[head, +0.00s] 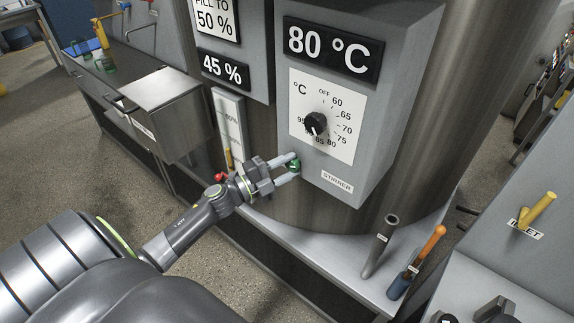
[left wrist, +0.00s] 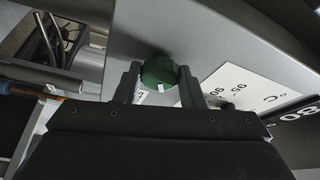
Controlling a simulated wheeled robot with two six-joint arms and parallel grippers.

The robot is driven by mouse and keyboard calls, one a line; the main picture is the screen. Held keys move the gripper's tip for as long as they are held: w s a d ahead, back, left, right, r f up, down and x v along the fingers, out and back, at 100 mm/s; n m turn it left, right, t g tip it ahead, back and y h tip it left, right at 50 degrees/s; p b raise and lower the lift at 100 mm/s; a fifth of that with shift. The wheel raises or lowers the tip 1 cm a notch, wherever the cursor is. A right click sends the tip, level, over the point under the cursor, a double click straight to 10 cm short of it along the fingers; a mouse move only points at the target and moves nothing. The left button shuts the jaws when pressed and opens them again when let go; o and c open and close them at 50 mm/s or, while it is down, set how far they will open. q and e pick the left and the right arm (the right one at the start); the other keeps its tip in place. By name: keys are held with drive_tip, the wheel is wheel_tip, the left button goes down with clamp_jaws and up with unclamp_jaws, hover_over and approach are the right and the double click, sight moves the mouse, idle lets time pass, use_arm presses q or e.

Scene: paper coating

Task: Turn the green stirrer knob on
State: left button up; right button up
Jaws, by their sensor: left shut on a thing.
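The green stirrer knob (head: 294,165) sits low on the front of the grey control box (head: 384,112), left of the STIRRER label (head: 337,182). My left gripper (head: 289,170) reaches it from the left, with its fingers on either side of the knob and shut on it. In the left wrist view the green knob (left wrist: 159,72) shows between the two fingertips (left wrist: 158,84), with a short white mark on its face. My right gripper is not in view.
A black temperature dial (head: 316,124) and an 80 °C display (head: 333,48) are above the knob. A metal shelf (head: 330,255) below holds a grey tube (head: 380,245) and an orange-topped handle (head: 424,250). A yellow lever (head: 537,210) is at the right.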

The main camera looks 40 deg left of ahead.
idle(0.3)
use_arm(q)
drive_tip(key=o, duration=1)
drive_tip(key=shift+s+a+f, duration=0.1)
drive_tip(key=shift+s, duration=0.1)
drive_tip(key=b+v, duration=0.3)
drive_tip(key=v, duration=1.4)
drive_tip(key=shift+b, duration=0.35)
